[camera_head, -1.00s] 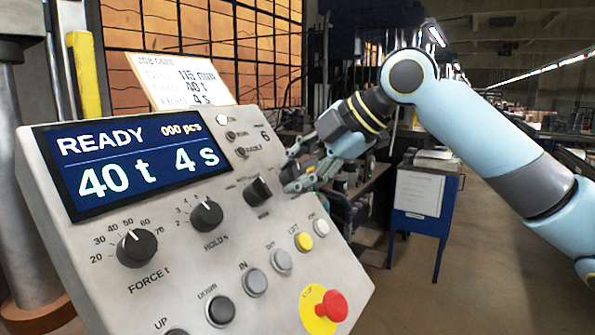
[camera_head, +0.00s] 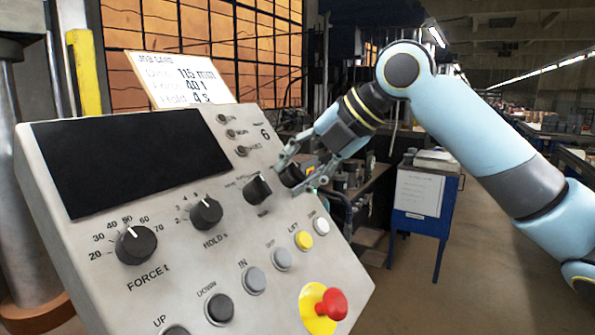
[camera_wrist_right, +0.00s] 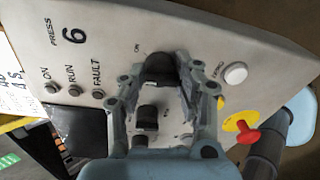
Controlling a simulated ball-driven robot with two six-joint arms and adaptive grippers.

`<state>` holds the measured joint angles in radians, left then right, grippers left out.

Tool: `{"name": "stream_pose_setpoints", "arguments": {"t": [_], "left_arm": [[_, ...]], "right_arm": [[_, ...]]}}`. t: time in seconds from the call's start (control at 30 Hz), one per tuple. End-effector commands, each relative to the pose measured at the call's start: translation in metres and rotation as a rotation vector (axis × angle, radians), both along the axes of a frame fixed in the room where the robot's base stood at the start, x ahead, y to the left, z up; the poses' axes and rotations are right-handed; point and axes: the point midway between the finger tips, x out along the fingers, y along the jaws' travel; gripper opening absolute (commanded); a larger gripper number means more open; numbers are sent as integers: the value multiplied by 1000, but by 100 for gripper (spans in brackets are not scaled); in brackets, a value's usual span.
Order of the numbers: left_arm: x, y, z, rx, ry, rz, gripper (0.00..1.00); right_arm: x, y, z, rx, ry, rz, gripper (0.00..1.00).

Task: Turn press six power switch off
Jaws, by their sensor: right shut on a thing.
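The press six control panel (camera_head: 330,262) tilts up in front of me, marked "6". Its display (camera_head: 130,160) is dark and blank. The power switch, a black rotary knob (camera_head: 291,175), is at the panel's right side; in the wrist view the knob (camera_wrist_right: 160,68) sits between the fingertips with "ON" printed near it. My right gripper (camera_head: 301,174) is shut on this knob, one finger on each side. The ON lamp (camera_head: 222,118) at the top looks grey. My left gripper is not in view.
A mode knob (camera_head: 258,188) sits just left of my fingers, with the hold (camera_head: 206,214) and force (camera_head: 136,245) knobs farther left. Yellow (camera_head: 304,240) and white (camera_head: 321,226) buttons lie below, and a red emergency button (camera_head: 332,305) protrudes. A blue cabinet (camera_head: 420,225) stands behind.

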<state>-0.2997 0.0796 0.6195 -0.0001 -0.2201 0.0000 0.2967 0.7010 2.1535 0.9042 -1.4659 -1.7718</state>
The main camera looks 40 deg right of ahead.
Motion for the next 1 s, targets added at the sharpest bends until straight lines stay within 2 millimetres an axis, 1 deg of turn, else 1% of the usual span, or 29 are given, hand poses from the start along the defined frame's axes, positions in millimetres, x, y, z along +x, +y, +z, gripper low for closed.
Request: {"name": "stream_pose_setpoints", "arguments": {"t": [0.2, 0.5, 0.73, 1.0], "left_arm": [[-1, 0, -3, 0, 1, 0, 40], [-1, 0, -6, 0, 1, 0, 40], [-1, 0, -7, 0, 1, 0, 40], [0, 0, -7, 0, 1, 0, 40]], "right_arm": [[0, 0, -1, -133, -55, 120, 0], [0, 0, -1, -266, -109, 241, 0], [-1, 0, -1, -316, -130, 287, 0], [-1, 0, 0, -332, -137, 301, 0]]}}
